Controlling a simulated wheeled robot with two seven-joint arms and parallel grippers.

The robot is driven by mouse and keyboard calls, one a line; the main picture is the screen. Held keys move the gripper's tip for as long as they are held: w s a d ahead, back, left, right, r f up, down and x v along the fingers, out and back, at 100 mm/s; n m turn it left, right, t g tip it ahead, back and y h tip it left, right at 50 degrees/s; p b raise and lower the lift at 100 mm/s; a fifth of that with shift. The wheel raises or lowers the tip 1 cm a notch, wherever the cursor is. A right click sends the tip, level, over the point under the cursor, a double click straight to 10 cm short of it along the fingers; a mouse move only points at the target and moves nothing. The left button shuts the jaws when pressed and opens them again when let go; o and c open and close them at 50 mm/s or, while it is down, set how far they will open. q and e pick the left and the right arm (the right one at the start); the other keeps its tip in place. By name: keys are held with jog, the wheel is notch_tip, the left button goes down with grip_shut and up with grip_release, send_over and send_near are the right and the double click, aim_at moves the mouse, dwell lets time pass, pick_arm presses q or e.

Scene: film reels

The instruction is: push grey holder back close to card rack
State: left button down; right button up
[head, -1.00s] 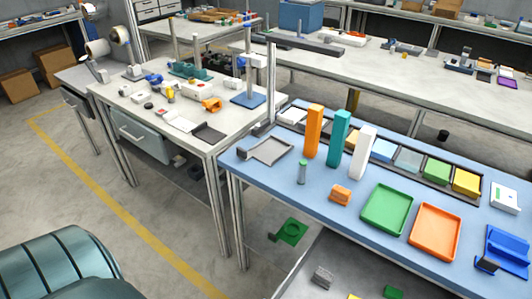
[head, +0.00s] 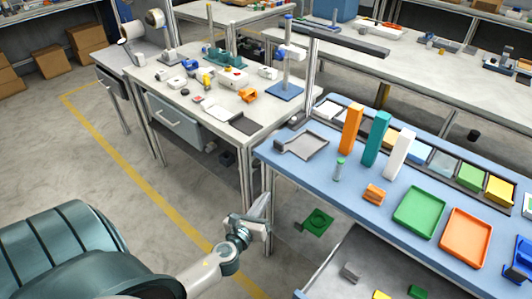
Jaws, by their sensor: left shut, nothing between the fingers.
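A flat grey holder (head: 304,146) with a raised rim and a small dark block at its left corner lies on the left part of the blue-topped table. The dark card rack (head: 456,183) is a long, low rack along the table's back, with coloured boxes or cards in its slots. The holder lies near the rack's left end, with a gap that I cannot judge exactly. My left gripper (head: 262,210) is shut and empty, in front of the table's left end and apart from the holder. My right gripper is not in view.
Orange, teal and white upright blocks (head: 376,139) stand before the rack. A small grey-green cylinder (head: 339,169) and an orange block (head: 374,194) stand right of the holder. Green (head: 419,210) and orange (head: 466,237) trays lie further right. Another worktable (head: 215,98) stands at left.

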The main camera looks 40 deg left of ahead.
aim_at(281, 150)
pick_arm(q)
notch_tip(281, 150, up, 6)
jog(key=a+m+t, duration=0.1)
jog(key=m, duration=0.1)
jog(key=shift+a+m, duration=0.25)
jog(key=shift+m, duration=0.15)
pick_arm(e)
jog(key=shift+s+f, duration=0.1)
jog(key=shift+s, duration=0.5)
pick_arm(q)
jog(key=shift+w, duration=0.2)
